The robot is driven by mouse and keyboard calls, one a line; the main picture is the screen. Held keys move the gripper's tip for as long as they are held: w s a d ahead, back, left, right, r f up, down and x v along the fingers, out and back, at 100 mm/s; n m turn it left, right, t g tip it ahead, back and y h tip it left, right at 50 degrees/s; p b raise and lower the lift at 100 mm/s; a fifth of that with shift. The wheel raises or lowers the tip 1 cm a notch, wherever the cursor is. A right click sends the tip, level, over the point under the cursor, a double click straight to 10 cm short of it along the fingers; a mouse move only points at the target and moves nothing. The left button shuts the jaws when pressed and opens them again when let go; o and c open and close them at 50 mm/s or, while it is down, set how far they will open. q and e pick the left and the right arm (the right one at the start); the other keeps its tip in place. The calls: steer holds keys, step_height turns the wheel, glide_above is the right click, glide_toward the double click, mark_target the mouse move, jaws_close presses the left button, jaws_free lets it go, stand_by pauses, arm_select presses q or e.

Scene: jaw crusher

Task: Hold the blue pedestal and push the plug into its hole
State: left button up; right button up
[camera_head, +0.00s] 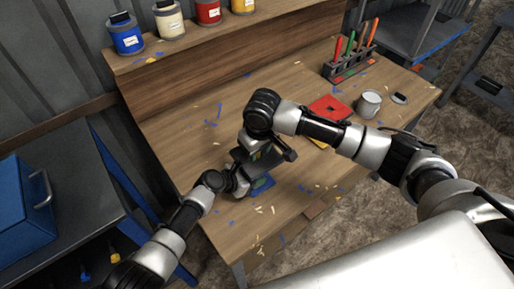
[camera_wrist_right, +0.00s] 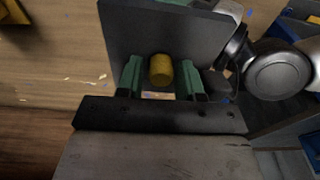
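The blue pedestal (camera_head: 262,185) shows in part on the table in the head view, beneath my right gripper. My left gripper (camera_head: 238,184) is low beside it on the left; its fingers are hard to make out, so its grip is unclear. My right gripper (camera_head: 264,154) is above the pedestal. In the right wrist view, a yellow cylinder (camera_wrist_right: 160,70), which looks like the plug, lies between the two green fingers of this gripper (camera_wrist_right: 160,76). A narrow gap shows at its left side; contact is unclear. The hole is not visible.
A dark flat plate (camera_wrist_right: 165,32) shows behind the fingers. The wooden table (camera_head: 190,130) has scattered chips. A tool rack (camera_head: 350,62), a grey cup (camera_head: 369,104) and a red pad (camera_head: 330,109) stand toward the right. Paint cans (camera_head: 127,34) line the back shelf.

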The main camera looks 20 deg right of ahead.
steer(key=shift+o, duration=1.2)
steer(key=shift+s+a, duration=0.1)
steer(key=shift+a, duration=0.05)
arm_select(q)
steer(key=shift+d, duration=0.1)
arm_select(e)
steer(key=shift+a, duration=0.1)
steer(key=shift+r, duration=0.5)
step_height(320, 180, up, 11)
steer(key=s+d, duration=0.1)
arm_select(q)
steer(key=o, duration=0.8)
